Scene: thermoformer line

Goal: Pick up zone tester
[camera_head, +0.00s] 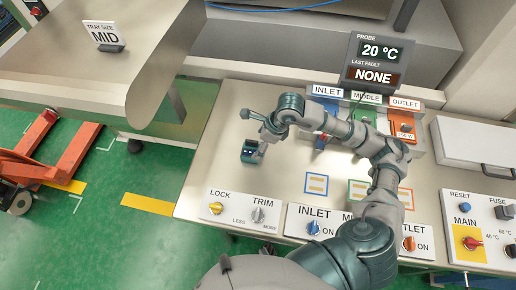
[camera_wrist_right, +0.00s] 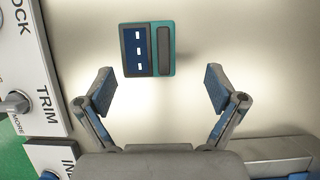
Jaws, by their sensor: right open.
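The zone tester (camera_head: 249,151) appears to be the small teal and dark device standing on the metal bench, left of the blue inlet block. In the right wrist view the tester (camera_wrist_right: 163,50) shows a dark blue face with three white marks and a dark strip beside it. My right gripper (camera_head: 257,133) reaches in over the bench beside the tester. In the wrist view its two fingers (camera_wrist_right: 158,90) are spread wide with bare bench between them. The tester lies just beyond the fingertips, roughly between their lines, and nothing is held. My left gripper is out of view.
A panel with LOCK and TRIM knobs (camera_head: 237,211) runs along the bench front, beside zone switches (camera_head: 314,226). Coloured inlet, middle and outlet blocks (camera_head: 402,125) stand behind my right arm under a display (camera_head: 374,63). Bare bench surrounds the tester. A tray-size sign (camera_head: 103,33) stands left.

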